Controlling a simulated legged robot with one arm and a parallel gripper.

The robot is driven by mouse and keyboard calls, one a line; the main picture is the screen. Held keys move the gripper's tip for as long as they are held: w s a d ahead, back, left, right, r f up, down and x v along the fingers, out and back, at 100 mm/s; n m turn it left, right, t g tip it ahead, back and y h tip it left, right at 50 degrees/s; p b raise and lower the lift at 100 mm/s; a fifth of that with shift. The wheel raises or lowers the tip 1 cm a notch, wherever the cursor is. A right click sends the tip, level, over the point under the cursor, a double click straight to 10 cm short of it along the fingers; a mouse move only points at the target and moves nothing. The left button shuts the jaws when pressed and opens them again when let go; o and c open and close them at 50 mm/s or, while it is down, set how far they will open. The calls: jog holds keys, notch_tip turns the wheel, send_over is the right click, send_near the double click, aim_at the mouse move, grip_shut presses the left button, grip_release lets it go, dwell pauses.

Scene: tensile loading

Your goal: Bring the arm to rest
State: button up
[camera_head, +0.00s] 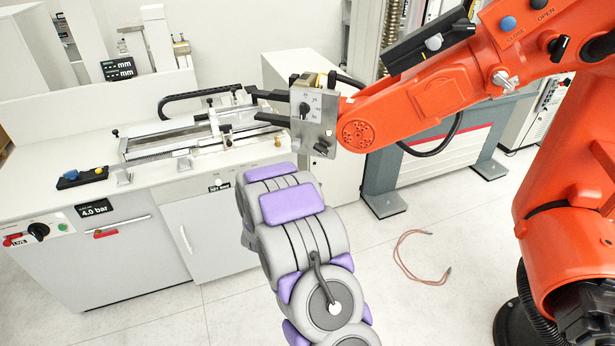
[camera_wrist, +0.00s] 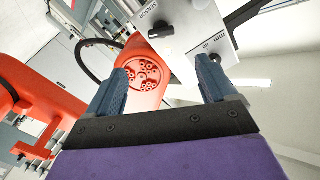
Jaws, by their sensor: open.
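My arm, grey with purple pads, reaches up from the bottom of the head view (camera_head: 292,205). Its fingers do not show there. In the wrist view my gripper (camera_wrist: 165,80) has two blue-grey fingers set wide apart, with nothing held between them. Beyond the fingertips is the grey knob box (camera_wrist: 188,25) on the end of the orange robot arm, with the orange round flange (camera_wrist: 146,72) behind the gap. The box also shows in the head view (camera_head: 313,115), above my arm's end. I cannot tell how far the fingertips are from it.
The orange robot (camera_head: 430,100) fills the right side, its arm stretched left over the floor. A white bench (camera_head: 150,185) with a measuring rig (camera_head: 205,132) stands at left. A testing machine (camera_head: 435,160) stands behind. A reddish cable (camera_head: 405,258) lies on otherwise open floor.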

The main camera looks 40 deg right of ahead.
jog(key=shift+s+a, duration=0.2)
jog(key=shift+a, duration=0.05)
jog(key=shift+w, duration=0.1)
dwell(0.3)
jog(key=w+a+f+n+y+b, duration=0.15)
jog(key=a+n+y+b, duration=0.25)
jog(key=a+y, duration=0.65)
jog(key=s+a+n+g+y+b, duration=0.25)
jog(key=s+a+n, duration=0.4)
jog(key=a, duration=0.85)
jog(key=s+a+n+g+b, duration=0.1)
jog(key=s+g, duration=0.2)
jog(key=s, duration=0.9)
jog(key=s+a+n+g+y+b, duration=0.1)
jog(key=s+n+g+b, duration=0.1)
jog(key=s, duration=1.1)
jog(key=s+a+n+g+b, duration=0.1)
jog(key=s+g, duration=0.4)
jog(key=s, duration=0.8)
jog(key=shift+s+a+n+y+b, duration=0.15)
jog(key=shift+a+n+y+b, duration=0.2)
jog(key=shift+n+b, duration=0.4)
jog(key=shift+f, duration=0.1)
